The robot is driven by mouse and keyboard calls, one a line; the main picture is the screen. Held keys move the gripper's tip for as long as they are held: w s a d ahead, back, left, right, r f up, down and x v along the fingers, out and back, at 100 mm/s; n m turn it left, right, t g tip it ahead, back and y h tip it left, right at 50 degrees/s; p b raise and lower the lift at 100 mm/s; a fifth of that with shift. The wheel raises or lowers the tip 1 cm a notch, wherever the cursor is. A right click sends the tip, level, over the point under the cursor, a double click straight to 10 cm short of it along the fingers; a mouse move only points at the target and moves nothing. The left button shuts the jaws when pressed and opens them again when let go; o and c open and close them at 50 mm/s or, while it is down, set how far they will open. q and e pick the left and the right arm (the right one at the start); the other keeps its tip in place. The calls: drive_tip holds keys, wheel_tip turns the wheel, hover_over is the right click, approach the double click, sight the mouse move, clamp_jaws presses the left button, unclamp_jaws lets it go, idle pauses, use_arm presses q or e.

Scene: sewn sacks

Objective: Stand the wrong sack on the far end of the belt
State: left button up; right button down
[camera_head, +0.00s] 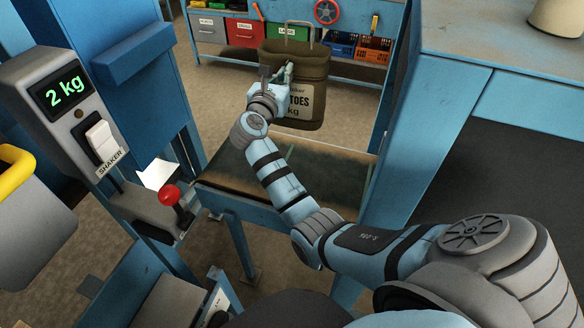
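The sack (307,75) is dark olive-brown, with a top handle and a pale label reading in part "TOES" and "kg". It is upright, and its bottom shows just above the far edge of the belt (322,178). I cannot tell whether it touches anything below. My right gripper (278,73) is at the sack's left front, its fingers against the cloth, and looks shut on it. The gripper and wrist cover part of the label. My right arm reaches over the belt from the lower right. My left gripper is out of view.
A scale display (65,90) reads 2 kg above a switch marked SHAKER (102,141). A red-knobbed lever (169,195) stands left of the belt. A blue post (425,110) rises close on the right. Coloured bins (245,32) line a back shelf, with open floor before it.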

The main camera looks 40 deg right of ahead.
sight(290, 126)
wheel_tip(290, 126, down, 19)
drive_tip(key=b, duration=0.6)
drive_tip(key=shift+d+r+b, duration=0.1)
drive_tip(key=shift+b, duration=0.2)
drive_tip(key=c, duration=1.8)
unclamp_jaws()
